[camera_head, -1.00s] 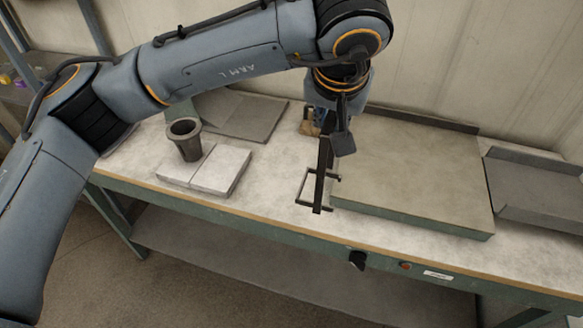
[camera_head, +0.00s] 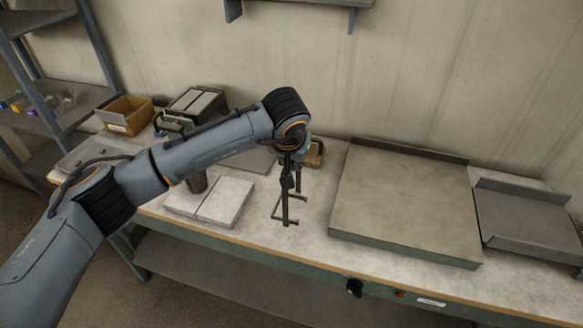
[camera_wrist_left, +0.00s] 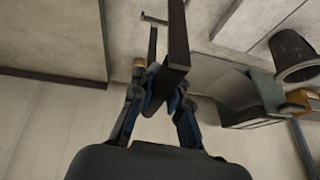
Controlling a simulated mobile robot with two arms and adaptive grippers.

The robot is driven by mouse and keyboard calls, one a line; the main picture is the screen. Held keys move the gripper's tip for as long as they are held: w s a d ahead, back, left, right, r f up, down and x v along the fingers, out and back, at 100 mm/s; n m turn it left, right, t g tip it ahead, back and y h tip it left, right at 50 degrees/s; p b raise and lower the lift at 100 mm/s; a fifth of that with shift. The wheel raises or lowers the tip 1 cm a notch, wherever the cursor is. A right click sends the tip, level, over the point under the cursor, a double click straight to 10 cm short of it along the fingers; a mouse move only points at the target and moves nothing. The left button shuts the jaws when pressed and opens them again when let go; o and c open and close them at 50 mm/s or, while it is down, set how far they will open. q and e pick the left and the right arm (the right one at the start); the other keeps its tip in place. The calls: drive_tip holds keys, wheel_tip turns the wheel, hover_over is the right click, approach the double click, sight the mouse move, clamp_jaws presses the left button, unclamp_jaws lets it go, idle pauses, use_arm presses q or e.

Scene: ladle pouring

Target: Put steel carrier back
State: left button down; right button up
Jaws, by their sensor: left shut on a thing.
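The steel carrier (camera_head: 284,208) is a dark, narrow bar with a thin open bracket at its lower end. My left gripper (camera_head: 290,168) is shut on its upper part and holds it roughly upright in front of the bench's back area. In the left wrist view the carrier's dark bar (camera_wrist_left: 177,40) runs away from between the fingers of the gripper (camera_wrist_left: 160,90). Whether the carrier's lower end touches the bench top cannot be told. My right gripper is not in view.
A raised grey plate (camera_head: 400,205) lies right of the carrier, with a dark tray (camera_head: 528,218) beyond it. Pale blocks (camera_head: 224,201) and a dark cup (camera_head: 197,184), partly hidden by my arm, stand left. A cardboard box (camera_head: 126,115) is at the back left.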

use_arm(q)
wheel_tip(320, 180, down, 3)
drive_tip(key=shift+r+p, duration=0.15)
drive_tip(key=shift+p, duration=0.5)
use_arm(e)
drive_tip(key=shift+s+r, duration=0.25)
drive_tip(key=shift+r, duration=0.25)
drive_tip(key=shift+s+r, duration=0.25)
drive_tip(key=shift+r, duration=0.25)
use_arm(q)
drive_tip(key=c, duration=1.8)
unclamp_jaws()
drive_tip(key=shift+f, duration=0.25)
drive_tip(key=shift+c, duration=0.2)
drive_tip(key=o, duration=0.5)
drive_tip(key=shift+s+r, duration=0.1)
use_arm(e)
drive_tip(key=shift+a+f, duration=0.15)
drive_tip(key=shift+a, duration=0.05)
